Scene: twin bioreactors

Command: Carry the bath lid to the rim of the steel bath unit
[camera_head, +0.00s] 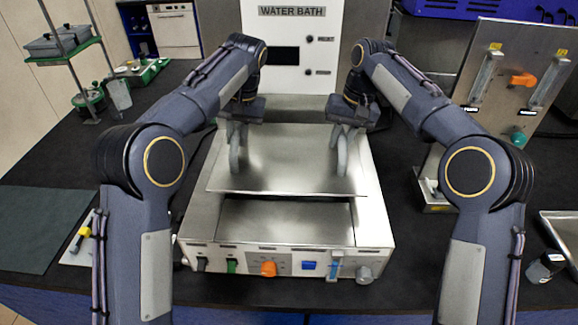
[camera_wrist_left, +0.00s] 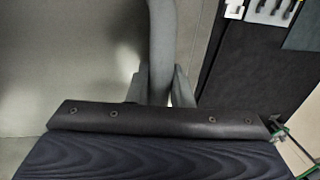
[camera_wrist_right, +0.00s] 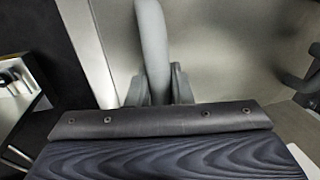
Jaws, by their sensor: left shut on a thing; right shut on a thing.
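The bath lid (camera_head: 288,165) is a flat steel plate over the rear and middle of the steel bath unit (camera_head: 375,215). Its front edge lies behind the bath's front rim, and a dark strip of the bath opening shows in front of it. I cannot tell whether the lid touches the rim. My left gripper (camera_head: 238,155) is shut on a grey upright handle at the lid's left side. My right gripper (camera_head: 343,155) is shut on a similar handle at the right side. The lid also fills much of the left wrist view (camera_wrist_left: 70,60) and right wrist view (camera_wrist_right: 225,50).
The white water bath panel (camera_head: 292,45) stands upright behind. Knobs and switches (camera_head: 268,268) line the bath's front. A flowmeter panel (camera_head: 520,80) stands at right, a green rack (camera_head: 65,60) at left. A dark mat (camera_head: 40,225) lies on the left of the black bench.

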